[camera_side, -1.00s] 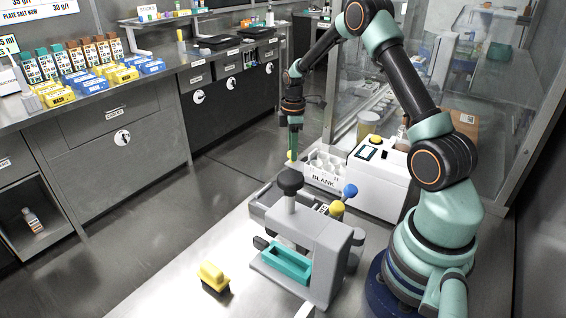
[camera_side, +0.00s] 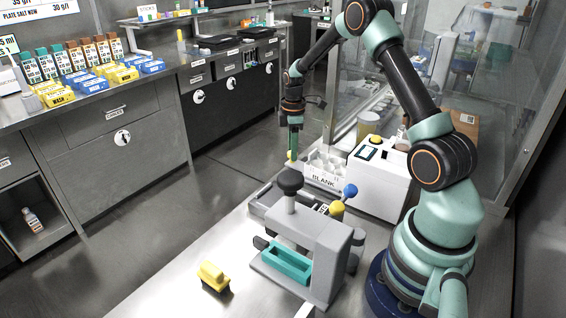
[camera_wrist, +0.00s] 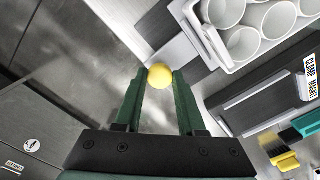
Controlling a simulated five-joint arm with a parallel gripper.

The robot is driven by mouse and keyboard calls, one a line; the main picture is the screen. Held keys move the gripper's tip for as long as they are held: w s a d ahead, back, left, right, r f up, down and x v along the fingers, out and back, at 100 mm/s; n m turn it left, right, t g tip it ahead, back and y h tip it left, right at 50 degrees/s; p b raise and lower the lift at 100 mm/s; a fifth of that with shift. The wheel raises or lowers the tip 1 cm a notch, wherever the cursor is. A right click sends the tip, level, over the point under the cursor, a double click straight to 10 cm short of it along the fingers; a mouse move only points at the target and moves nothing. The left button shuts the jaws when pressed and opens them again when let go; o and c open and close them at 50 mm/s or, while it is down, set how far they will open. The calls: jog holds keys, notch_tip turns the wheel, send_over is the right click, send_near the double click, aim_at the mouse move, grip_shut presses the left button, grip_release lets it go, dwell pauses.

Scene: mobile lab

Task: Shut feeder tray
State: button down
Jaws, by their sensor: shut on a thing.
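My gripper (camera_side: 293,150) is shut on a yellow ball (camera_wrist: 160,75), held between the green fingertips in the wrist view. In the side view my gripper points down, beyond the grey press and left of the white rack. What the ball is fixed to is hidden. A grey open-topped tray (camera_side: 262,205) sits behind the press, below and left of my gripper. A teal tray (camera_side: 287,268) lies at the front of the grey press (camera_side: 325,238). I cannot tell for certain which of these is the feeder tray.
A white rack of cups (camera_side: 325,178) marked BLANK stands close right of my gripper; it also shows in the wrist view (camera_wrist: 280,20). A white device (camera_side: 380,180) stands beside it. The floor left of the bench is clear.

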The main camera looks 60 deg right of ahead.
aim_at(334, 165)
jog(key=s, duration=1.3)
jog(key=shift+s, duration=0.4)
jog(key=c, duration=0.5)
grip_release()
notch_tip(334, 165, up, 12)
jog(key=shift+r, duration=0.1)
